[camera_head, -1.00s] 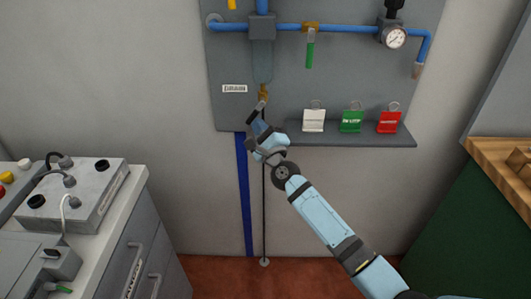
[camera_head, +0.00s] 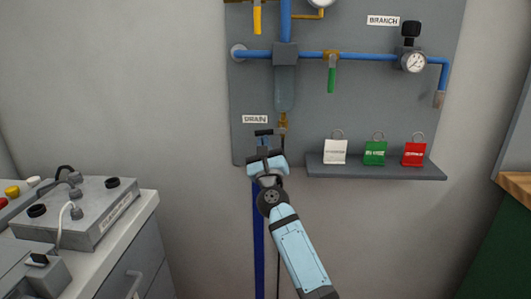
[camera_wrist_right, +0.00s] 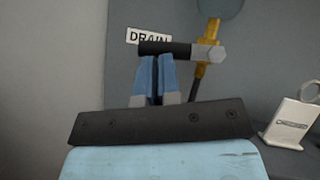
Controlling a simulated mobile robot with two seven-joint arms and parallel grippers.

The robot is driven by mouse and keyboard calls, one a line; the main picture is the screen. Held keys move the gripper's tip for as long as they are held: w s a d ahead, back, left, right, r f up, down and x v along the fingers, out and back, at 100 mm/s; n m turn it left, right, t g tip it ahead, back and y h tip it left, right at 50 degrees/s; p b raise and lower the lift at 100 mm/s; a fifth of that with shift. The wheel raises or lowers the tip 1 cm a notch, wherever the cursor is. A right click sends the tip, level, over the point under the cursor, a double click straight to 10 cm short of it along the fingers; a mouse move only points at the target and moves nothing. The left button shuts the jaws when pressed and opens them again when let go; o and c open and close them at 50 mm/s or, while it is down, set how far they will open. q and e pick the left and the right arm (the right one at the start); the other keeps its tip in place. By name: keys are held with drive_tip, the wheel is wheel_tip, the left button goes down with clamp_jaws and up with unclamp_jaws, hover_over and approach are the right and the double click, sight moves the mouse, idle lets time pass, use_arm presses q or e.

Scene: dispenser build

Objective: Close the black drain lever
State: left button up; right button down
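The black drain lever (camera_wrist_right: 165,48) lies about horizontal in the right wrist view, with its metal end to the right beside the brass valve stem (camera_wrist_right: 207,50). In the head view the lever (camera_head: 264,132) points left from the brass drain fitting (camera_head: 283,124), under the DRAIN label (camera_head: 256,119). My right gripper (camera_head: 264,150) is just below the lever. In the wrist view its two blue fingers (camera_wrist_right: 156,60) are close together with a thin dark gap, nothing seen between them. Their tips meet the lever's lower edge; contact is unclear. My left gripper is not in view.
A grey shelf (camera_head: 376,172) to the right holds white (camera_head: 336,152), green (camera_head: 375,153) and red (camera_head: 413,155) padlock-like tags. A worktop (camera_head: 142,200) stands at left.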

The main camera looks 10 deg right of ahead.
drive_tip(key=shift+w+a+r, duration=0.1)
drive_tip(key=shift+a+r, duration=0.15)
drive_tip(key=shift+r, duration=0.1)
idle(0.5)
